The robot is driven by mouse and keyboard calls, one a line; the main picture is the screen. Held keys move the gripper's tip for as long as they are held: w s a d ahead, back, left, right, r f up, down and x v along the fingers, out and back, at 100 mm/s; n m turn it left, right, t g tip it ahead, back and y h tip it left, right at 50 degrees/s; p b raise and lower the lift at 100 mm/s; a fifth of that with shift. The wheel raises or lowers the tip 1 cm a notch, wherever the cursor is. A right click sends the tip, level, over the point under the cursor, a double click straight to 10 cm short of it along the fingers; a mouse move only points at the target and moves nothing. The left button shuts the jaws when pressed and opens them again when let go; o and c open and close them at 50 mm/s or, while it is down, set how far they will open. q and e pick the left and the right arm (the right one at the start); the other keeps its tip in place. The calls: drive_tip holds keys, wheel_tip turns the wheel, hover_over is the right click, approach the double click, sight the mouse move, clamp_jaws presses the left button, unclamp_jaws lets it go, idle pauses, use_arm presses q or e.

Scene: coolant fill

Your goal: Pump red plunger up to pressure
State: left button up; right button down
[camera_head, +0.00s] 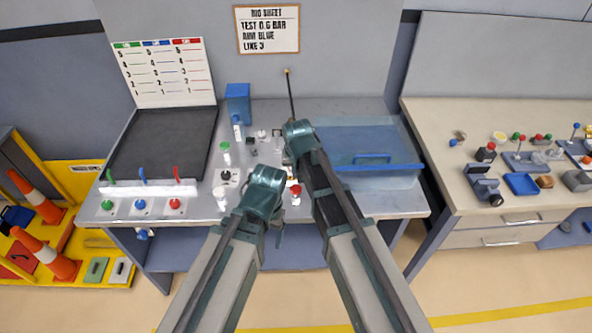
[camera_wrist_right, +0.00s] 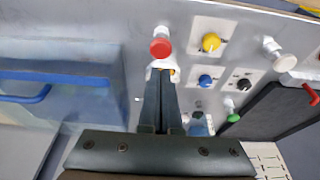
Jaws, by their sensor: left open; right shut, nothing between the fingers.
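The red plunger (camera_head: 295,190) has a red knob on a pale stem and stands near the front edge of the bench, between my two arms. In the right wrist view the red knob (camera_wrist_right: 160,46) is just beyond my right gripper's tips. My right gripper (camera_wrist_right: 161,74) is shut with nothing between its fingers. Its tips look close to the plunger's base; contact cannot be told. In the head view the right wrist hides these fingers. My left gripper (camera_head: 264,195) is open, left of the plunger in the picture; its fingers are mostly hidden.
A blue tray (camera_head: 372,157) lies right of my right arm. Yellow (camera_wrist_right: 211,42), blue (camera_wrist_right: 205,81) and black (camera_wrist_right: 243,85) knobs are near the plunger. Three levers (camera_head: 142,175) are at left.

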use_arm(q)
drive_tip(key=shift+r+p, duration=1.25)
drive_tip(key=shift+r, duration=0.55)
use_arm(e)
drive_tip(key=shift+v, duration=1.95)
use_arm(q)
wheel_tip(320, 180, up, 3)
drive_tip(key=p, duration=0.2)
drive_tip(key=shift+f+p, duration=0.2)
drive_tip(key=shift+p, duration=0.1)
use_arm(e)
wheel_tip(320, 180, up, 3)
drive_tip(key=shift+f, duration=0.2)
use_arm(q)
drive_tip(key=shift+f, duration=0.15)
use_arm(e)
drive_tip(key=shift+f, duration=0.15)
drive_tip(key=b, duration=1.2)
approach(296, 188)
drive_tip(key=x, duration=0.5)
drive_tip(key=shift+w+f, duration=0.1)
drive_tip(key=shift+w, duration=0.25)
use_arm(q)
wheel_tip(296, 188, down, 13)
drive_tip(key=b, duration=0.1)
drive_tip(key=shift+f+b, duration=0.2)
drive_tip(key=shift+b, duration=0.15)
use_arm(e)
drive_tip(key=shift+f, duration=0.65)
